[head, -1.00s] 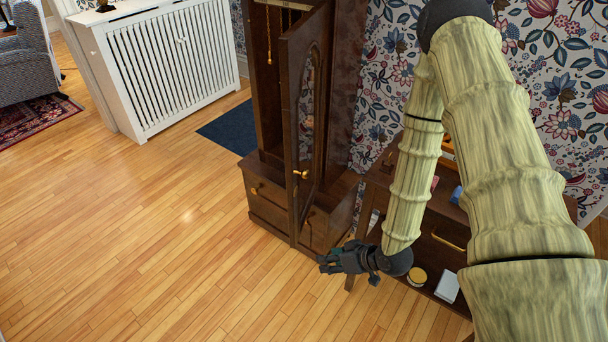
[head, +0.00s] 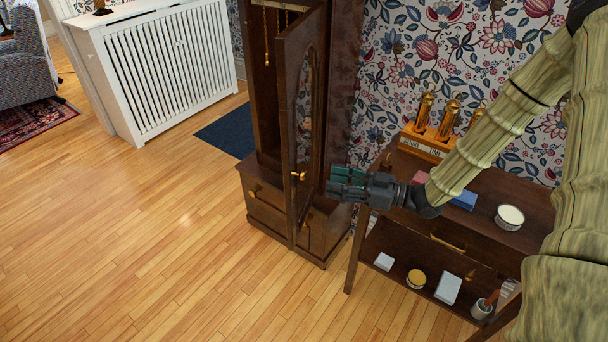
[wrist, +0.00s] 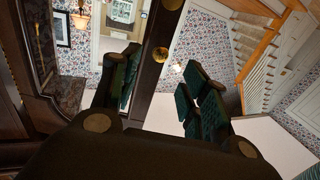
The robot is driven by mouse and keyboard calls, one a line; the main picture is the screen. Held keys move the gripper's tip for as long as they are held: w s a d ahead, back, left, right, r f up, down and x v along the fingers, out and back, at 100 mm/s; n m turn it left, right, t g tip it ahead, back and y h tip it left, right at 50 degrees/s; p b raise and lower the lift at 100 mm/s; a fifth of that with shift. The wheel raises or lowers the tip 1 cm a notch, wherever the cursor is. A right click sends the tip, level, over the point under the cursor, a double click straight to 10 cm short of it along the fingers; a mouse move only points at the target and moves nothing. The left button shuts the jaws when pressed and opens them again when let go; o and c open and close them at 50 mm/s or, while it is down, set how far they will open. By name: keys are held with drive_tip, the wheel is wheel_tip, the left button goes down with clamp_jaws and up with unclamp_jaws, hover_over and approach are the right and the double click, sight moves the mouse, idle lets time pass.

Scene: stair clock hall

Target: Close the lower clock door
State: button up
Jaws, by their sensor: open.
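The tall dark wooden clock (head: 340,90) stands against the papered wall. Its lower clock door (head: 290,215) is swung open toward the room and has an oval glass panel and a small brass knob (head: 299,175). My gripper (head: 332,184) is open and empty, just right of the door at about knob height in the head view. In the wrist view, the door's dark stile (wrist: 154,65) runs between the spread fingers of my gripper (wrist: 164,62), with a brass fitting (wrist: 159,56) on it. I cannot tell whether any finger touches the door.
A dark side table (head: 485,222) stands right of the clock, under my arm. It bears a wooden stand with brass cylinders (head: 428,142), a blue box (head: 464,199) and a round tin (head: 509,217). A white radiator cover (head: 165,70) is at left. The wooden floor in front is clear.

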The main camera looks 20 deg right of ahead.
sight(304, 175)
drive_tip(key=p+x, duration=0.1)
drive_tip(key=x, duration=0.8)
drive_tip(key=shift+w+a, duration=0.1)
drive_tip(key=shift+a, duration=0.05)
clamp_jaws()
